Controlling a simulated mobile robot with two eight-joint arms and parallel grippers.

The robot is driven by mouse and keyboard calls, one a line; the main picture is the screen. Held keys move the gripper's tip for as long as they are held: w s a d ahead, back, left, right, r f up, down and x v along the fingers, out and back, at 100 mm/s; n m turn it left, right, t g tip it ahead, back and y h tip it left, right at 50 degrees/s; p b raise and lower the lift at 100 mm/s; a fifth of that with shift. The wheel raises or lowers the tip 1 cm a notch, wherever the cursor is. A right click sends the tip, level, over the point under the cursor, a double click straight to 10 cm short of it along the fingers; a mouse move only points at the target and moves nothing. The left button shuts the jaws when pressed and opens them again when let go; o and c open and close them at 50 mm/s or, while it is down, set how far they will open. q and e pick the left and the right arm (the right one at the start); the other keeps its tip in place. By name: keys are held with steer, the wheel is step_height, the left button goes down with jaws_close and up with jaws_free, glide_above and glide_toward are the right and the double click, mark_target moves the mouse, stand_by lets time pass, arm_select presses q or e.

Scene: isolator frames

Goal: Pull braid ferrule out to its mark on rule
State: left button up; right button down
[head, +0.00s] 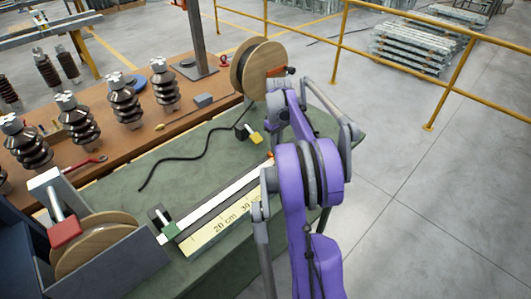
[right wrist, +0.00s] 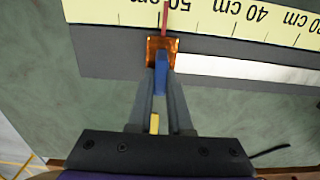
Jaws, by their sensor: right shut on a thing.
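The pale yellow rule (head: 212,232) lies on the green table, and it crosses the top of the right wrist view (right wrist: 225,22). A silver braid strip (right wrist: 235,69) runs along it to a copper-coloured ferrule (right wrist: 153,46) with a blue tab (right wrist: 161,75). A thin red mark (right wrist: 165,18) crosses the rule beside the 50 cm label and lines up roughly with the ferrule. My right gripper (right wrist: 161,82) is shut on the ferrule's blue tab. My arm hides the gripper and ferrule in the head view. My left gripper is not in view.
A wooden reel (head: 95,245) sits in a grey holder at the front left. Another reel (head: 258,70) stands at the back. A black cable (head: 190,158) and a yellow padlock-like piece (head: 256,138) lie behind the rule. Several insulators (head: 122,98) stand on the brown bench.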

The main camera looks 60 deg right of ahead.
steer(key=shift+s+d, duration=0.1)
steer(key=shift+d, duration=0.3)
steer(key=c, duration=1.1)
jaws_free()
step_height(320, 180, up, 11)
steer(key=shift+f, duration=0.1)
steer(key=shift+a, duration=0.1)
